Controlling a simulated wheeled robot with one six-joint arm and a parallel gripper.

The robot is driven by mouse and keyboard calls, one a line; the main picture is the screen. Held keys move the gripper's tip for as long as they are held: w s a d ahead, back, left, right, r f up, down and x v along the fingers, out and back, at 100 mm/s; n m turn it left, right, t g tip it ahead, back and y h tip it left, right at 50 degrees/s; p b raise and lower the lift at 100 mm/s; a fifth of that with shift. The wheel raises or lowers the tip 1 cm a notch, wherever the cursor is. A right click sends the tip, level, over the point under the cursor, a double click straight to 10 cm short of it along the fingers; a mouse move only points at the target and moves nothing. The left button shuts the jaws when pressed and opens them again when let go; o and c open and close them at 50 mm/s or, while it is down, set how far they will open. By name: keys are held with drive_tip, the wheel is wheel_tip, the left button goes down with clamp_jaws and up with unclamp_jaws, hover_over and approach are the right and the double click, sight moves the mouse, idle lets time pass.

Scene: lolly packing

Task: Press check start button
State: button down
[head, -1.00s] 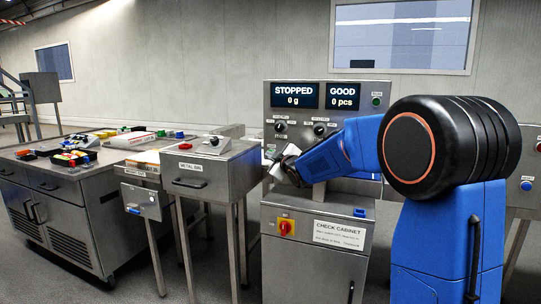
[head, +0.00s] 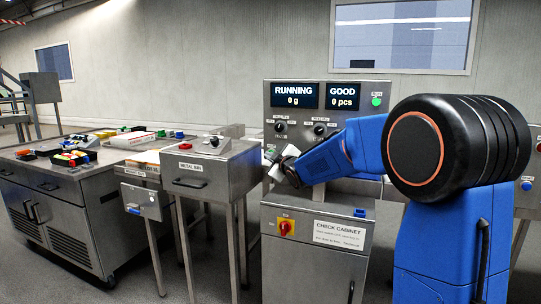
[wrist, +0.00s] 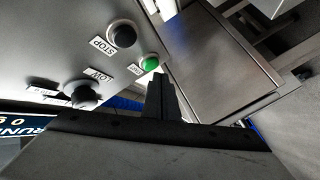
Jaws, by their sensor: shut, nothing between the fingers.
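The start button (wrist: 150,63) is a green button on the grey check panel (wrist: 60,40), seen in the wrist view; its label is partly readable. My gripper (wrist: 159,78) is shut and empty, with its fingertips right at the button's lower right edge; I cannot tell whether they touch it. The dark STOP button (wrist: 122,35) sits up and left of it. In the head view my gripper (head: 272,160) is at the panel's lower left, and the button is hidden. The left display (head: 294,95) reads RUNNING, 0 g.
The right display (head: 352,96) reads GOOD, 0 pcs. A green lamp (head: 376,101) glows beside it. Knobs (head: 319,129) sit below the displays. The metal bin (head: 203,178) stands close left of my gripper. The check cabinet (head: 308,265) is below.

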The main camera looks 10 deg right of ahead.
drive_tip(key=shift+s+a, duration=0.15)
drive_tip(key=shift+s+a, duration=0.7)
drive_tip(key=shift+s, duration=0.3)
drive_tip(key=shift+s+a, duration=0.7)
drive_tip(key=shift+s, duration=0.3)
drive_tip(key=s+d+f+m+g+h, duration=0.1)
drive_tip(key=s+f+m+g, duration=0.3)
drive_tip(key=s, duration=1.4)
drive_tip(key=s+d+f+m+g+h, duration=0.1)
drive_tip(key=s+d+f+m+g, duration=0.2)
drive_tip(key=s+f, duration=0.6)
drive_tip(key=s+d+f+m+g+h, duration=0.1)
drive_tip(key=s+d+f+m+g, duration=0.2)
drive_tip(key=s, duration=2.4)
wheel_tip(320, 180, down, 4)
drive_tip(key=shift+r+m+g, duration=0.2)
drive_tip(key=shift+m+g, duration=0.7)
drive_tip(key=shift+g, duration=0.2)
